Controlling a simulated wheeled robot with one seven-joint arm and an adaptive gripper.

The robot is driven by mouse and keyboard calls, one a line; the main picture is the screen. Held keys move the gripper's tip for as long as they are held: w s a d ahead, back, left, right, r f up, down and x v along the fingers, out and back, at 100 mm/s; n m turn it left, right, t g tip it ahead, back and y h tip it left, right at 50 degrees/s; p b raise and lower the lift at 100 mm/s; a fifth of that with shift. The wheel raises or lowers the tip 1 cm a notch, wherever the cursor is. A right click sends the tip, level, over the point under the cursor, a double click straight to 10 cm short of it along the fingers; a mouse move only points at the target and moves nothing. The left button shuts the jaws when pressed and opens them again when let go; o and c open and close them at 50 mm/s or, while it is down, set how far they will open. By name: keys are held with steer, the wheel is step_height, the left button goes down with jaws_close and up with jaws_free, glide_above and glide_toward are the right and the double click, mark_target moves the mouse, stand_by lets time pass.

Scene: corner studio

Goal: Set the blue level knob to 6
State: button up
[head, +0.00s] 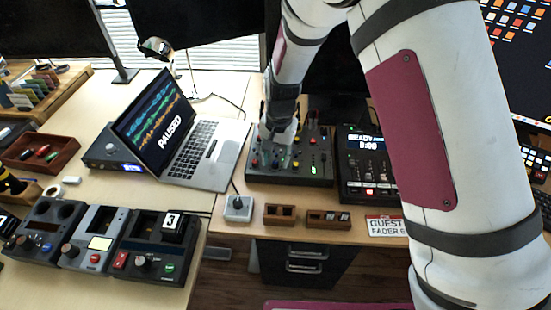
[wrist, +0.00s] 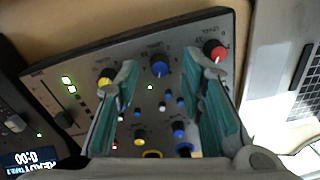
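The mixer (head: 318,178) is a dark panel with several small coloured knobs, sliders and lit green marks. In the wrist view it fills the middle, and a larger blue knob (wrist: 160,66) sits between a yellow knob (wrist: 105,77) and a red knob (wrist: 214,53). Its pointer setting and scale are too small to read. My gripper (wrist: 158,64) is open, its two teal fingers apart on either side of the blue knob's line; I cannot tell whether they touch it. In the head view my gripper (head: 279,138) is low over the mixer and hides part of it.
An open laptop (head: 208,150) reading "PAUSED" stands left of the mixer. A black device (head: 366,165) with a lit display stands close on its right. A small joystick box (head: 238,208) and wooden trays (head: 280,214) lie along the front edge.

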mark_target(278, 163)
step_height(278, 163, up, 11)
steer(key=shift+d, duration=0.25)
steer(key=shift+s, duration=0.1)
stand_by(0.3)
steer(key=s+d+r+n+t+p, duration=0.1)
steer(key=s+d+r, duration=0.5)
steer(key=r, duration=0.3)
steer(key=s+d+r+n+t+p, duration=0.1)
steer(key=s+d+r, duration=0.4)
steer(key=d+r, duration=0.25)
steer(key=s+d+r+t, duration=0.1)
steer(key=s+d, duration=0.3)
steer(key=s, duration=0.5)
steer(key=s+d+r+n+t+p, duration=0.1)
steer(key=s+d+r, duration=0.2)
steer(key=s, duration=0.5)
steer(key=shift+s+d+r+h, duration=0.3)
steer(key=shift+s+d, duration=0.1)
steer(key=shift+d, duration=0.15)
